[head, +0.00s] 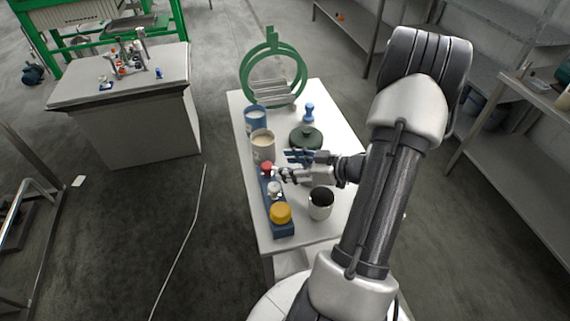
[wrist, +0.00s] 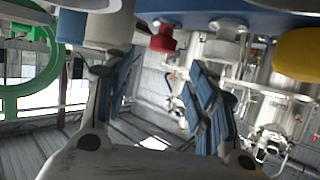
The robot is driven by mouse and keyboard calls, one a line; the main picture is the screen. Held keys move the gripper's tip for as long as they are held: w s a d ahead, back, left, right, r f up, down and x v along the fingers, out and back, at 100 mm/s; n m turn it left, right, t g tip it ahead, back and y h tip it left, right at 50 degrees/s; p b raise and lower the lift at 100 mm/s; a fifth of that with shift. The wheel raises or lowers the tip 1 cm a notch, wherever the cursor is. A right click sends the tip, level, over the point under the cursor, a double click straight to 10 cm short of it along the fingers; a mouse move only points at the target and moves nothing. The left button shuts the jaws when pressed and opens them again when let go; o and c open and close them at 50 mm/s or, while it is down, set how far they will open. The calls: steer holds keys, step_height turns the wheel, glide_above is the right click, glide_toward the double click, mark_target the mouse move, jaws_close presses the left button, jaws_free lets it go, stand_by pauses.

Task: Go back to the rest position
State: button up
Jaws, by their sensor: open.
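My gripper (head: 289,165) is open and empty over the white table (head: 330,106), above and right of the blue block's (head: 284,232) red knob (head: 267,168). In the wrist view its two blue-padded fingers (wrist: 163,85) stand apart with nothing between them. My arm reaches in from the right and hides part of the table's right side. The block also bears a white knob (head: 274,188) and a yellow knob (head: 280,212). The picture does not show a marked rest position.
Near the gripper stand a beige can (head: 263,147), a blue can (head: 256,120), a dark green lid (head: 306,137), a blue-knobbed piece (head: 309,113) and a white cup (head: 320,205). A green ring stand (head: 243,83) is at the back. Floor left of the table is mostly clear.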

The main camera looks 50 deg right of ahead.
stand_by(0.4)
steer(key=w+r+g+h, duration=0.2)
steer(key=w+r+h, duration=0.5)
steer(key=w+r, duration=0.45)
steer(key=s+a+r+m+g+h, duration=0.1)
steer(key=s+a+r+h, duration=0.15)
steer(key=a+r, duration=0.35)
steer(key=s+a+r+m+g+y, duration=0.2)
steer(key=s+a+g+y, duration=0.3)
steer(key=s+a, duration=1.7)
steer(key=shift+s+a, duration=0.2)
steer(key=shift+a, duration=0.25)
steer(key=shift+r, duration=0.1)
